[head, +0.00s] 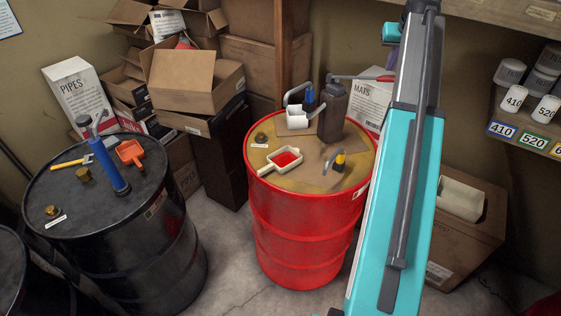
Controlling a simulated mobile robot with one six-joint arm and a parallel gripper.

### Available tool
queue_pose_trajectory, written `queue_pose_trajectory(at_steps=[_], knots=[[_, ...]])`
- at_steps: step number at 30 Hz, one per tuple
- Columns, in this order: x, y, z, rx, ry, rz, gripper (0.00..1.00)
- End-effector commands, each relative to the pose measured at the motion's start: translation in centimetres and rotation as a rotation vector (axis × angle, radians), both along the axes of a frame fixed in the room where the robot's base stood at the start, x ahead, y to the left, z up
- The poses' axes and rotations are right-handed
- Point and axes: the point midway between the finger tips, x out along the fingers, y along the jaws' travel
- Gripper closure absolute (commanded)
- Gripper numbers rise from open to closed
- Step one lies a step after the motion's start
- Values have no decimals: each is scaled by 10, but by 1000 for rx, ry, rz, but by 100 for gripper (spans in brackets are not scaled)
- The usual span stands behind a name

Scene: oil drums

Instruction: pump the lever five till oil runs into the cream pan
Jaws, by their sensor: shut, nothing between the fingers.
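A red drum (298,235) stands in the middle with a tan top. On it is a cream pan (265,170) with a handle and a red inside; I cannot tell whether that is oil. A dark pump body (332,112) stands at the back of the top. Its lever (358,77) sticks out level to the right, with a red grip near my arm. A blue part with a grey spout (309,95) stands behind a white container (297,118). My gripper is out of view.
My teal arm crosses the right side. Boxes (195,80) crowd behind. A shelf (525,130) with labelled containers is at right. Floor shows between the drums.

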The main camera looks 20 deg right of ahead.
Motion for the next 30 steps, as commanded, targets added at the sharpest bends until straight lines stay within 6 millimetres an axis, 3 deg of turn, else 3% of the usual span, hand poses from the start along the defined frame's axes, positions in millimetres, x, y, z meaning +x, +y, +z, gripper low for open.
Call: queue_pose_trajectory(at_steps=[11, 30], knots=[[0, 0, 4, 0, -1, 0, 100], [1, 0, 50, 0, -1, 0, 100]])
